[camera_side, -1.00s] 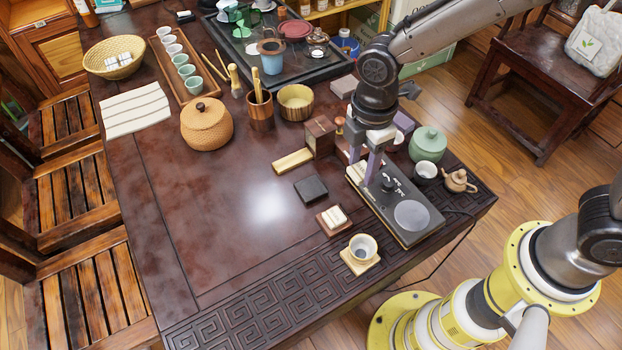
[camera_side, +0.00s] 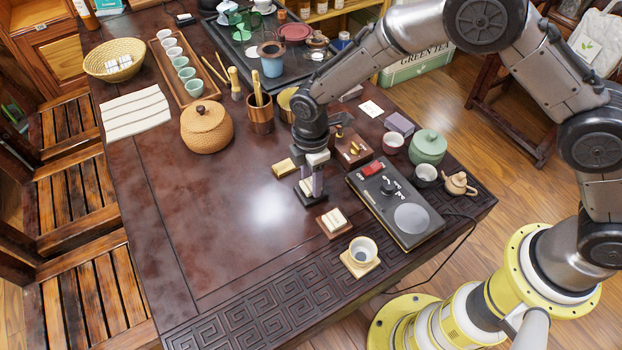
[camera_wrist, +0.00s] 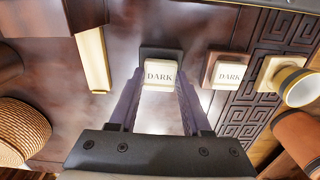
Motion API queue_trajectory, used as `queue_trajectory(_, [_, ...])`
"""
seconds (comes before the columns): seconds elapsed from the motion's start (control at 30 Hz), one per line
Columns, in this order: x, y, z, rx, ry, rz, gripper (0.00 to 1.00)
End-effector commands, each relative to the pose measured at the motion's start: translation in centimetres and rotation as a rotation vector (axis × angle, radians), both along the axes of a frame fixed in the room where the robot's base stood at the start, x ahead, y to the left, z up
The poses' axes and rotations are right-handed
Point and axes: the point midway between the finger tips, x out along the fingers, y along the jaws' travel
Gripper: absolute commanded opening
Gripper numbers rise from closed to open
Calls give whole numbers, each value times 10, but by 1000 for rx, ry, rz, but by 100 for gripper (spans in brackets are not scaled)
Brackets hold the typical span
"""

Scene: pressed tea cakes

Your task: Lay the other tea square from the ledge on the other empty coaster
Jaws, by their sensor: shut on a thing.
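My gripper (camera_side: 313,190) points down over the dark square coaster (camera_side: 322,199). It is shut on a pale tea square (camera_wrist: 159,75) marked DARK, which shows between the fingertips in the wrist view. The dark coaster (camera_wrist: 160,54) shows behind the square there. The square is over or on this coaster; I cannot tell whether it touches. Another pale tea square (camera_side: 334,217) lies on a reddish-brown wooden coaster (camera_side: 323,229); in the wrist view this square (camera_wrist: 229,73) also reads DARK. I cannot tell which surface is the ledge.
A cup (camera_side: 363,249) stands on a pale wooden coaster (camera_side: 347,263) nearby. A black appliance (camera_side: 395,205) with a round grey plate lies to the right. A pale bar (camera_side: 284,169) and a brown box (camera_side: 352,147) are close behind my gripper. The table's left middle is clear.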

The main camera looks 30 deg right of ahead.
Motion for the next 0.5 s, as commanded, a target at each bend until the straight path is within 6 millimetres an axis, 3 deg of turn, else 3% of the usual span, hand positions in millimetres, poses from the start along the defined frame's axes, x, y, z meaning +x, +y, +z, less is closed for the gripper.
queue_trajectory(0.43, [0, 0, -11, 1, -1, 0, 0])
queue_trajectory(0.47, [0, 0, -11, 1, -1, 0, 52])
queue_trajectory(0.5, [0, 0, -10, 1, -2, 0, 59])
